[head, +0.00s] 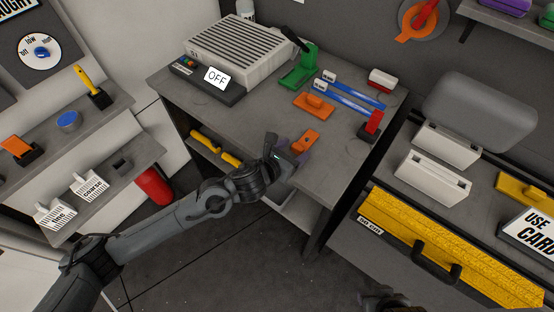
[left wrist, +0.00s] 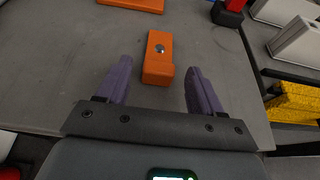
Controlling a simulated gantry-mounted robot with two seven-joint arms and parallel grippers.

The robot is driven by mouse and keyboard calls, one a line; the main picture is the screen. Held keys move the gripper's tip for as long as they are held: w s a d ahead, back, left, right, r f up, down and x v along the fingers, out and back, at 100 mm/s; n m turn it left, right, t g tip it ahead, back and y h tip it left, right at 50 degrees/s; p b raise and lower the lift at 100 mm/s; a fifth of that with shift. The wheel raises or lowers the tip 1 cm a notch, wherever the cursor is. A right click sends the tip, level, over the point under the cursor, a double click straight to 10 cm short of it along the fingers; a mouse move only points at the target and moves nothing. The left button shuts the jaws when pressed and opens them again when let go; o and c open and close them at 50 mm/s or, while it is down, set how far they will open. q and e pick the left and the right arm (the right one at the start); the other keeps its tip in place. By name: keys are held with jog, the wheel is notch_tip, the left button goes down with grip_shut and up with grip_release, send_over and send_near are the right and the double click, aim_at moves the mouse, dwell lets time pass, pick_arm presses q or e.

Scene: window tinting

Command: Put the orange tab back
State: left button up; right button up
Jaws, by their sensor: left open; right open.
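An orange tab (head: 305,142) with a dark round spot lies on the grey table near its front edge. In the left wrist view the tab (left wrist: 157,62) sits between and just ahead of the purple fingertips, with a gap on both sides. My left gripper (head: 292,157) is open, empty and low over the table edge. A larger orange block with a raised knob (head: 314,102) lies farther back; its edge shows at the top of the left wrist view (left wrist: 132,3). My right gripper (head: 382,299) is a dark shape cut off at the bottom of the head view.
Blue strips (head: 352,97) and a red-topped black block (head: 371,124) lie right of the tab. A green stand (head: 300,70) and a vented box with an OFF sign (head: 216,76) stand at the back. Table around the tab is clear.

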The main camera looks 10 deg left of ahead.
pick_arm(q)
jog(key=v, duration=1.1)
jog(key=s+a+f+m+g+y, duration=0.2)
jog(key=s+a+f+m, duration=0.2)
jog(key=s+m, duration=0.4)
jog(key=s+a+f+m+g+y, duration=0.2)
jog(key=s+a+f+m, duration=0.3)
jog(key=m, duration=0.8)
jog(key=s+a+f+m+g+y, duration=0.2)
jog(key=s+a+f+m+g, duration=0.2)
jog(key=s+m, duration=0.7)
jog(key=shift+a+f+p, duration=0.45)
